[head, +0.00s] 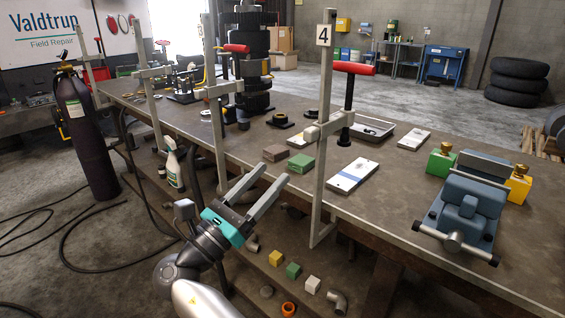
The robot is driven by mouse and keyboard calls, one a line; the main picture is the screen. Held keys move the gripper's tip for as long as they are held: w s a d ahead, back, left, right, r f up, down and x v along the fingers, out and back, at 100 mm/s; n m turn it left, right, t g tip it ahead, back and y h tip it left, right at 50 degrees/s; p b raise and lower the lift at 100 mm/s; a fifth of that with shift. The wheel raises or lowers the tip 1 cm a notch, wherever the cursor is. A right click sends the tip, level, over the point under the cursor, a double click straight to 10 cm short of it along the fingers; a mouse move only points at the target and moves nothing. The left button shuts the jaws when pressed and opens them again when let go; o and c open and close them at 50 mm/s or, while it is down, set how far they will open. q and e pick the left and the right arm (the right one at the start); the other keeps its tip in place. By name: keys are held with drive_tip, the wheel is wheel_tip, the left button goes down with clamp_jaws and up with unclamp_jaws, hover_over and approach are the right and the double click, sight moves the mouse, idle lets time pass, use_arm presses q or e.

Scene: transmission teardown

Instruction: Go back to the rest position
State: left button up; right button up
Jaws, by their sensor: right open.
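My right gripper (262,186) is in the lower middle of the head view, in front of the long workbench's near edge. Its two grey fingers are spread apart with nothing between them. They point up and to the right, towards the bench. A teal band marks the gripper's body. My left gripper is not in the picture. The workbench (395,190) runs from the far left to the near right.
Clamps stand along the bench edge; the nearest, with a "4" tag (325,36), is just right of my gripper. A blue vise (465,210) sits at right. A lower shelf (262,282) holds small parts. A dark gas cylinder (84,135) stands left; hoses cross the floor.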

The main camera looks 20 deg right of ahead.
drive_tip(key=shift+s+a+f, duration=0.15)
drive_tip(key=shift+s+a, duration=0.05)
drive_tip(key=shift+a, duration=0.25)
